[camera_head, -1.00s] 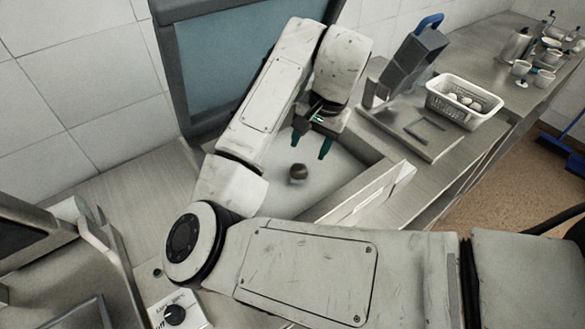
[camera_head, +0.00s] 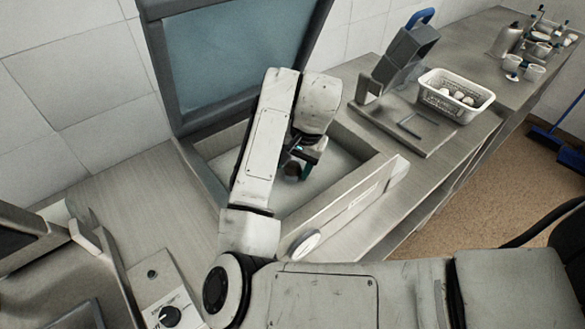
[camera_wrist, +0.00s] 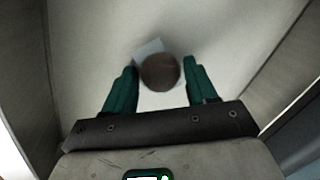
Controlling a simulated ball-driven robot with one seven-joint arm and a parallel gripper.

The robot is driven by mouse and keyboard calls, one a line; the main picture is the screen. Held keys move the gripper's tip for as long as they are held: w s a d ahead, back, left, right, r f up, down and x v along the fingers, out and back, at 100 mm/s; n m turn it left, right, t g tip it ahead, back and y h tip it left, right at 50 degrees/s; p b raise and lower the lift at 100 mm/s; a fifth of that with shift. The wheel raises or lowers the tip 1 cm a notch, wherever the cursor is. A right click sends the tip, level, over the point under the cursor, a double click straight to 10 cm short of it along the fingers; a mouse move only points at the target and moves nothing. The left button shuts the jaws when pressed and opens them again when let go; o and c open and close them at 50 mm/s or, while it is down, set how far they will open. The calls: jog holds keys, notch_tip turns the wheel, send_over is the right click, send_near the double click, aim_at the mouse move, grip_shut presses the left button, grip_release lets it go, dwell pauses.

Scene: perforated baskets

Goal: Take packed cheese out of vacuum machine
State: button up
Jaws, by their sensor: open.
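The vacuum machine (camera_head: 345,208) stands in the middle of the head view. Its blue-glass lid (camera_head: 235,62) is raised at the back, and its pale chamber is open. The packed cheese, a dark round piece (camera_head: 291,170), lies inside on the chamber floor. In the wrist view the cheese (camera_wrist: 160,73) shows with a pale square corner of wrapping behind it. My gripper (camera_head: 303,163) is down in the chamber over it. In the wrist view its green fingers (camera_wrist: 160,66) are open, one on each side of the cheese. Whether they touch it cannot be told.
Chamber walls (camera_wrist: 285,65) rise on both sides of my gripper. To the right are a grey device with a blue handle (camera_head: 405,52), a white basket of pale round items (camera_head: 455,93), and cups (camera_head: 533,72). A dial box (camera_head: 168,312) is at the lower left.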

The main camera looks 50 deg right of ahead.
jog(key=c, duration=0.9)
jog(key=shift+r, duration=0.1)
